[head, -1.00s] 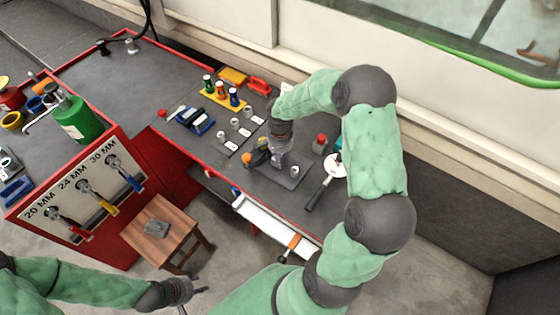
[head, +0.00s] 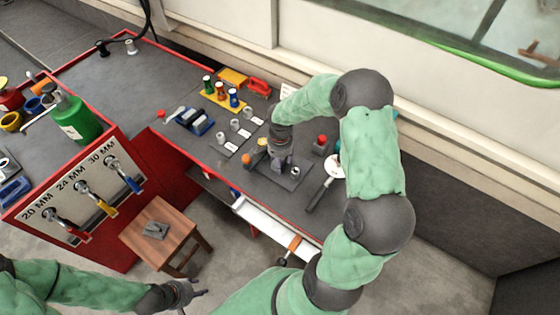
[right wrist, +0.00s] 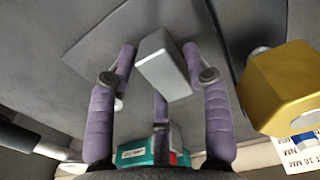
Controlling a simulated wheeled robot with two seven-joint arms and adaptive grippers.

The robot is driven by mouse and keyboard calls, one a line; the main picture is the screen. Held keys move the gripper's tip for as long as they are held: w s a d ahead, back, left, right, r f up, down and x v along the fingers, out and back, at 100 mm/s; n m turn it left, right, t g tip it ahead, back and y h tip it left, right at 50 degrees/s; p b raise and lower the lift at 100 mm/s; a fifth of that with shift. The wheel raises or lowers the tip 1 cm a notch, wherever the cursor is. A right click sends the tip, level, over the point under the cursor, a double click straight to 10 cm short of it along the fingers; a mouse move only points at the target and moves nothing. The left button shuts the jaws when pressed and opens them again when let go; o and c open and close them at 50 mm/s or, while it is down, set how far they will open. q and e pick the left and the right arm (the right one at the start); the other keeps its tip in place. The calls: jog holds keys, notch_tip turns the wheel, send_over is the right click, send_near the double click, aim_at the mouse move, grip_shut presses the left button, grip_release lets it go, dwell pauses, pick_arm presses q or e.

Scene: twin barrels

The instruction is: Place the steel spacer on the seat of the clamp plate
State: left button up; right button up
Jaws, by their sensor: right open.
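A small bright steel piece, which looks like the spacer (head: 295,171), stands on the dark clamp plate (head: 283,181) on the bench. In the right wrist view a plain grey steel block (right wrist: 163,62) stands between my spread fingers, over the grey plate (right wrist: 90,55); I cannot tell whether it is the same piece. My right gripper (head: 284,163) is open, low over the plate and beside the steel piece. In the right wrist view my right gripper (right wrist: 160,75) shows gaps around the block.
Several grey cylinders, one here (head: 235,124), stand on labelled cards. A gold hexagonal part (right wrist: 284,88) is close to my right fingers. A round-headed tool (head: 324,185) and a red-topped block (head: 321,145) lie right of the plate.

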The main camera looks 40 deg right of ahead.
notch_tip(320, 180, up, 12)
jog(key=p, duration=0.3)
jog(key=shift+p, duration=0.35)
jog(key=shift+o, duration=0.5)
jog(key=shift+r, duration=0.1)
dwell(0.3)
